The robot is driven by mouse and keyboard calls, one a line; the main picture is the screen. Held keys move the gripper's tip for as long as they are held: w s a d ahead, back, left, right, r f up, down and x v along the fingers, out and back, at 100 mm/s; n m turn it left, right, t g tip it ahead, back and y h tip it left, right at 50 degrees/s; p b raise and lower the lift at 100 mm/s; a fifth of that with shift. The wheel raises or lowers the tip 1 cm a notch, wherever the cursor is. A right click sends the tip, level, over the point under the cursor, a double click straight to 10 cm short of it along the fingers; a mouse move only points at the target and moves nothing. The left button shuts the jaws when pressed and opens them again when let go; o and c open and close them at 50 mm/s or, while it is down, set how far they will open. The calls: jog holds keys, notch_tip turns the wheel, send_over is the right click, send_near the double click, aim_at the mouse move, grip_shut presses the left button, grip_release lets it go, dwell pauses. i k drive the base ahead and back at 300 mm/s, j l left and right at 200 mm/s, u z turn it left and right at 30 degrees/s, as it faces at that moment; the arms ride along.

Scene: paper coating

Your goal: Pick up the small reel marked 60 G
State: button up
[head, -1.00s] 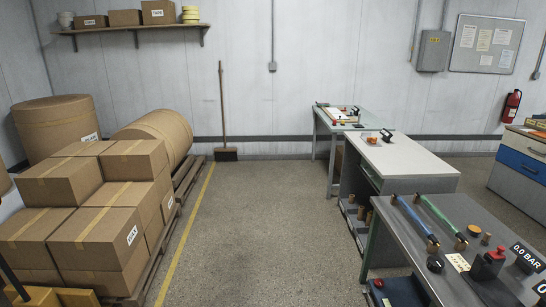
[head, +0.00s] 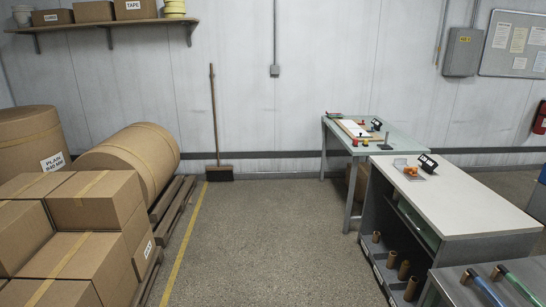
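I cannot make out any reel marked 60 G. Several small brown reels (head: 404,270) stand in a row on the low shelf (head: 378,274) of the white-topped bench (head: 455,190), at the lower right; any marks on them are too small to read. A blue-wound rod (head: 485,289) and a teal one (head: 520,283) lie on a grey bench top at the bottom right, cut by the frame edge. My gripper is not in view.
Stacked cartons (head: 85,255) and large paper rolls (head: 128,160) on pallets (head: 172,208) fill the left, beside a yellow floor line (head: 190,240). A glass-topped table (head: 398,130) stands beyond the white bench. A broom (head: 216,130) leans on the back wall. The middle floor (head: 275,240) is clear.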

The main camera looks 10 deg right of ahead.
aim_at(397, 196)
jog(key=i+j, duration=0.1)
jog(key=i, duration=0.35)
jog(key=i+j+z, duration=0.1)
jog(key=i, duration=0.35)
jog(key=i+j, duration=0.1)
jog(key=i, duration=0.35)
jog(key=i+j+z, duration=0.15)
jog(key=i, duration=0.3)
jog(key=i+j+z, duration=0.2)
jog(key=z, duration=0.15)
jog(key=i+j+z, duration=0.5)
jog(key=j+z, duration=0.2)
jog(key=i+j+z, duration=0.1)
jog(key=j+z, duration=0.25)
jog(key=i+j+z, duration=0.1)
jog(key=j+z, duration=0.55)
jog(key=j, duration=0.2)
jog(key=j+z, duration=0.4)
jog(key=j, duration=0.6)
jog(key=k, duration=0.05)
